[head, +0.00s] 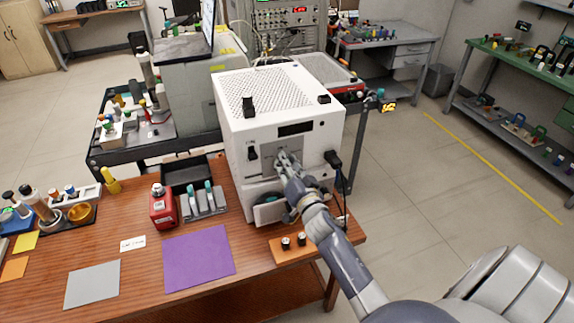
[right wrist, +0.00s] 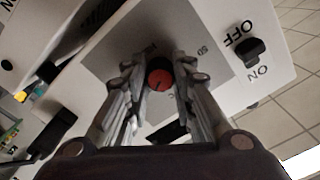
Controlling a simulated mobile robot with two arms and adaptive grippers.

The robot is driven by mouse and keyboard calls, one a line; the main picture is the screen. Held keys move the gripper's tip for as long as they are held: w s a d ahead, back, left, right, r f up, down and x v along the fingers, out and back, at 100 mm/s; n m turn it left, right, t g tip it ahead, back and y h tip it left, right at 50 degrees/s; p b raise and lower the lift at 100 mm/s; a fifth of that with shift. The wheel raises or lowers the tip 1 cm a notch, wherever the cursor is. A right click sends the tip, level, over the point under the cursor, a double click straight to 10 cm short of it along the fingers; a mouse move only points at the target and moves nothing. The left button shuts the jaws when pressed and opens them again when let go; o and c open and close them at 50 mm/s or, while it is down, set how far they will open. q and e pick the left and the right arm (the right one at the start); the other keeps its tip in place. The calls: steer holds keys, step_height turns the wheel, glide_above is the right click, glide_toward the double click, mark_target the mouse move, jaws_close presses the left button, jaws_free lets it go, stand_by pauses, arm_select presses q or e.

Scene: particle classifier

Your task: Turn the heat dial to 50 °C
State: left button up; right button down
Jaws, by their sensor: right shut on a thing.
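The white boxy machine (head: 238,140) stands on the right part of the wooden table. My right gripper (head: 283,157) reaches its front panel and hides the dial in the head view. In the right wrist view the red heat dial (right wrist: 158,77) sits on a grey plate (right wrist: 193,38), between the two fingers of my right gripper (right wrist: 153,64), which are shut on it. A mark like "50" is on the plate to the right of the dial; the dial's exact setting cannot be read. My left gripper is not in view.
A black switch (right wrist: 251,49) marked OFF and ON is near the dial. A dark display (head: 296,128) is on the machine's upper front. A purple mat (head: 199,257), a red box (head: 163,208) and an orange block (head: 290,252) with two black-topped parts are on the table.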

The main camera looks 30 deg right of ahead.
steer(key=n+b, duration=0.1)
steer(key=n, duration=2.5)
steer(key=shift+a+b, duration=0.15)
steer(key=shift+b, duration=0.15)
steer(key=c, duration=1.3)
jaws_free()
steer(key=v, duration=1.2)
steer(key=shift+a, duration=0.1)
steer(key=shift+h, duration=0.3)
